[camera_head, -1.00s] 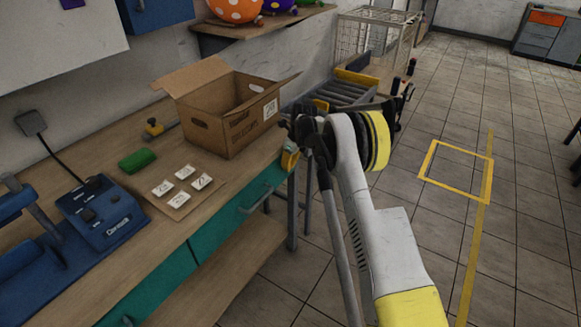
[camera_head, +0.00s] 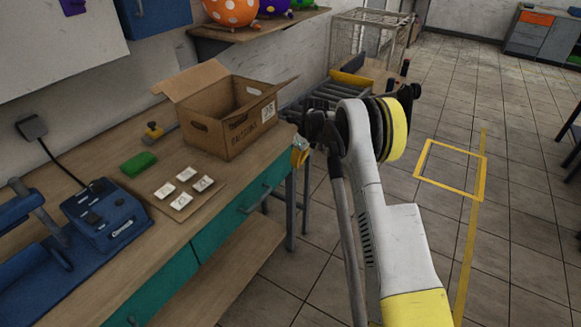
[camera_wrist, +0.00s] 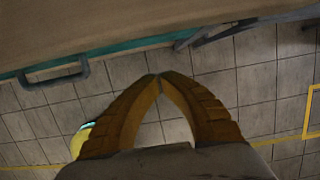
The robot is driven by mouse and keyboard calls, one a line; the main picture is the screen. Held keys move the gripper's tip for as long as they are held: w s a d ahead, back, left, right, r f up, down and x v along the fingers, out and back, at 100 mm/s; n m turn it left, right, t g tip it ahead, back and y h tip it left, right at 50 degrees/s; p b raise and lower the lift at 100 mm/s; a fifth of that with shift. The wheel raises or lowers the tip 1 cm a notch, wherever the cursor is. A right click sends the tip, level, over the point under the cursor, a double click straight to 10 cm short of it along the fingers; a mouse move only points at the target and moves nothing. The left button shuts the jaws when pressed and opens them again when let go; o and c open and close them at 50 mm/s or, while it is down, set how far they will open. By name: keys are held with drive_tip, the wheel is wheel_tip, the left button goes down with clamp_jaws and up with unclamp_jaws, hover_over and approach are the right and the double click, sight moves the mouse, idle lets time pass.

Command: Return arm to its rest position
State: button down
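My arm (camera_head: 375,205), white with yellow bands, rises from the bottom of the head view and bends over at the bench's right end. My gripper (camera_wrist: 160,76) shows in the wrist view with two yellow-orange fingers touching at their tips. Only tiled floor shows between the fingers, and they hold nothing. In the head view a small yellow part of my gripper (camera_head: 300,152) shows just off the bench's front corner, mostly hidden by my arm.
The wooden bench (camera_head: 245,175) holds an open cardboard box (camera_head: 228,125), several white cards (camera_head: 183,190), a green block (camera_head: 138,164) and a blue machine (camera_head: 105,215). A drawer handle (camera_wrist: 55,75) is near my fingers in the wrist view. Floor at right is clear around a yellow taped square (camera_head: 450,170).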

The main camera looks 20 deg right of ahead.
drive_tip(key=p+v, duration=0.1)
drive_tip(key=v, duration=0.4)
drive_tip(key=shift+d+r+p, duration=0.15)
drive_tip(key=shift+r+p, duration=0.15)
drive_tip(key=shift+r, duration=0.05)
